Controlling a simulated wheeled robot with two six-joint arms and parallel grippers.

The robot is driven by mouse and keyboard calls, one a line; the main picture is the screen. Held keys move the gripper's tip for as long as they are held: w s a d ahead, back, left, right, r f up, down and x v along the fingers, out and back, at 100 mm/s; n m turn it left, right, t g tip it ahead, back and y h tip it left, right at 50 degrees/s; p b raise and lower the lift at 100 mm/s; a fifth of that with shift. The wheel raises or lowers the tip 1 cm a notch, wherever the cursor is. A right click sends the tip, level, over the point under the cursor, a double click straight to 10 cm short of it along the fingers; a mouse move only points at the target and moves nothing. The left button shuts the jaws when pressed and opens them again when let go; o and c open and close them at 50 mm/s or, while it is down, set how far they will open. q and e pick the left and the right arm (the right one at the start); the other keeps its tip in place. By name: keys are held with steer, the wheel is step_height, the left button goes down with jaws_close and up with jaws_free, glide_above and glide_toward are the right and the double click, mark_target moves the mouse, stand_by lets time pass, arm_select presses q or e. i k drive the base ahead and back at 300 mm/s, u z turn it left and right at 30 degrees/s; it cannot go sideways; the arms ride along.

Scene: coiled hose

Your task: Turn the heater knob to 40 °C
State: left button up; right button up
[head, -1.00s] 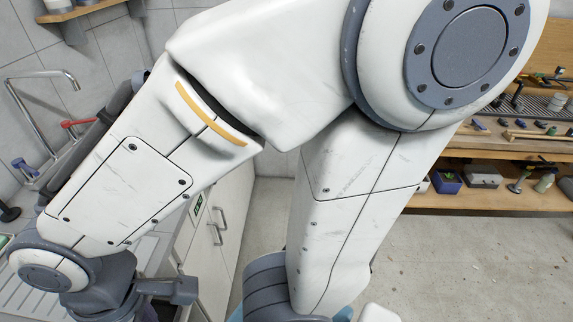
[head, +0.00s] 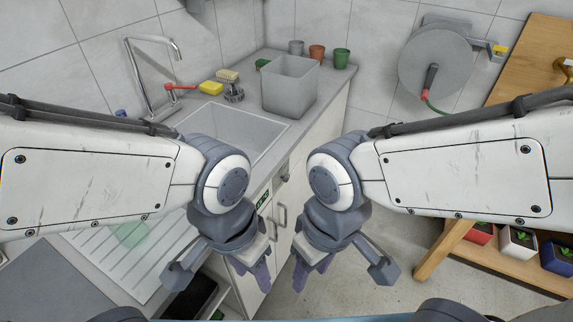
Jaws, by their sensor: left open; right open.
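I cannot make out a heater knob or a temperature scale in the head view. A small dark panel with green marks (head: 264,200) is on the cabinet front beneath the counter edge, partly behind my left arm; it is too small to read. My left gripper (head: 221,275) is open and empty in front of the counter and cabinet. My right gripper (head: 342,276) is open and empty to its right, over the floor. Neither touches anything that I can see.
The sink (head: 232,130) has a tap (head: 150,75) and a grey bin (head: 290,88) beside it. A hose reel (head: 437,62) is on the wall. A wooden bench (head: 535,60) with potted plants (head: 518,243) stands at the right. Bare floor (head: 370,275) lies between.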

mark_target(285, 178)
steer(key=i, duration=0.25)
steer(key=k, duration=1.2)
steer(key=z, duration=0.65)
steer(key=i, duration=1.15)
steer(key=u, duration=0.85)
